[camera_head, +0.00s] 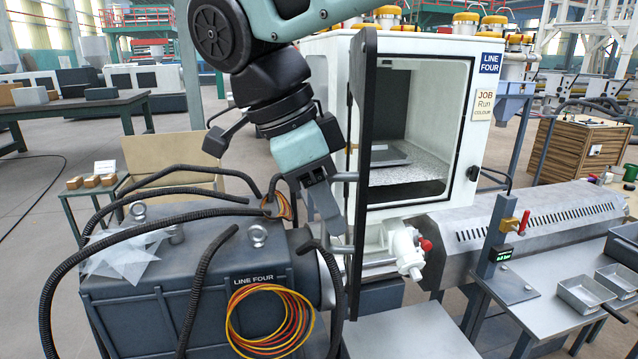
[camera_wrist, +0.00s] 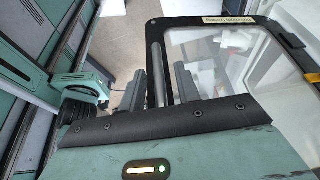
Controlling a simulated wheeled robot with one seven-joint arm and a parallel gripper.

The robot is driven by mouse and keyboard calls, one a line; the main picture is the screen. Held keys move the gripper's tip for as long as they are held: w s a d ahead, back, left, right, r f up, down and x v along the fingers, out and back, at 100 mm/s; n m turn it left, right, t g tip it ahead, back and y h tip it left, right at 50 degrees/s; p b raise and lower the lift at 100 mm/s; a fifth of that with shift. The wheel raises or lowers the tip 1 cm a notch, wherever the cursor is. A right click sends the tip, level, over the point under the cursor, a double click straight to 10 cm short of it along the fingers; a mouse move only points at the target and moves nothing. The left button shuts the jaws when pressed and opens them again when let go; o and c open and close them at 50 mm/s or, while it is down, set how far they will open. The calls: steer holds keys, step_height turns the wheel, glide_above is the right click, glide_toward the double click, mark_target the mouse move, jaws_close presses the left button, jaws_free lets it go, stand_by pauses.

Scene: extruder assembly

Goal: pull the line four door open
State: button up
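The line four door (camera_head: 362,120) stands swung open on the left side of the white cabinet (camera_head: 407,52) and appears nearly edge-on in the head view. In the wrist view, its black frame and clear panel (camera_wrist: 215,65) fill the upper right. Its grey bar handle (camera_wrist: 157,75) stands between the two fingers of my gripper (camera_wrist: 158,88). A narrow gap shows on each side of the bar, so the fingers look open around it. In the head view, my gripper (camera_head: 328,205) is on the door's left, at the handle side; its fingertips are partly hard to make out.
The cabinet's inside, with a grey tray (camera_head: 388,155), is exposed. A dark LINE FOUR machine (camera_head: 190,290) with hoses and an orange cable coil (camera_head: 270,320) stands below my arm. A white valve with a red knob (camera_head: 410,252) sits under the cabinet. A side table (camera_head: 520,285) is at right.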

steer(key=p+v, duration=0.5)
steer(key=v, duration=1.2)
steer(key=shift+a, duration=0.2)
steer(key=shift+r, duration=0.1)
